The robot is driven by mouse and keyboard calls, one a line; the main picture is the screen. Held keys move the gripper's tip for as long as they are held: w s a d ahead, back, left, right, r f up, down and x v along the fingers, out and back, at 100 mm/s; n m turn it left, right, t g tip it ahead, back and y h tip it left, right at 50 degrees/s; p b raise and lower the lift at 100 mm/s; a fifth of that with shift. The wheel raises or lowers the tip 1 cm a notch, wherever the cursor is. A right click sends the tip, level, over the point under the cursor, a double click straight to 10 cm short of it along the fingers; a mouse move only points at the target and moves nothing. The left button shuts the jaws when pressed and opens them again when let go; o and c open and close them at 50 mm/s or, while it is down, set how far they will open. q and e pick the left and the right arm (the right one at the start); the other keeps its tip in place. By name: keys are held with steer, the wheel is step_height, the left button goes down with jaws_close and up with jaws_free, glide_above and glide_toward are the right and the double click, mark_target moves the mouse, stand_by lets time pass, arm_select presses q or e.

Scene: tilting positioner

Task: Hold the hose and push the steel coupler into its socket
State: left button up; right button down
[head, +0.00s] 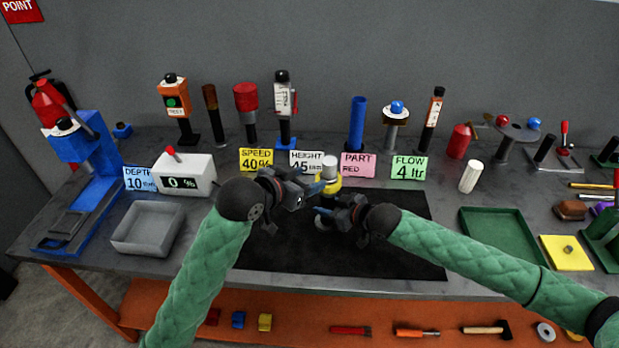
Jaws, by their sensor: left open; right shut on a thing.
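A short steel cylinder (330,166), which looks like the coupler, stands upright at the middle of the bench. A yellow round piece (329,185) sits directly below it; I cannot tell how far the two are joined. My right gripper (325,212) is just nearer to me, shut on a small piece that appears to be the hose. A pale round part (322,224) shows under its fingertips; the rest is hidden by the gripper.
A black mat (400,255) lies under both grippers and is mostly clear. Label cards, including a pink card (358,165), and several upright handles stand behind. A grey tray (148,229) is at left, a green tray (505,237) at right.

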steer(key=shift+f, duration=0.15)
steer(key=c, duration=0.8)
jaws_free()
steer(key=shift+c, duration=0.2)
steer(key=shift+d, duration=0.15)
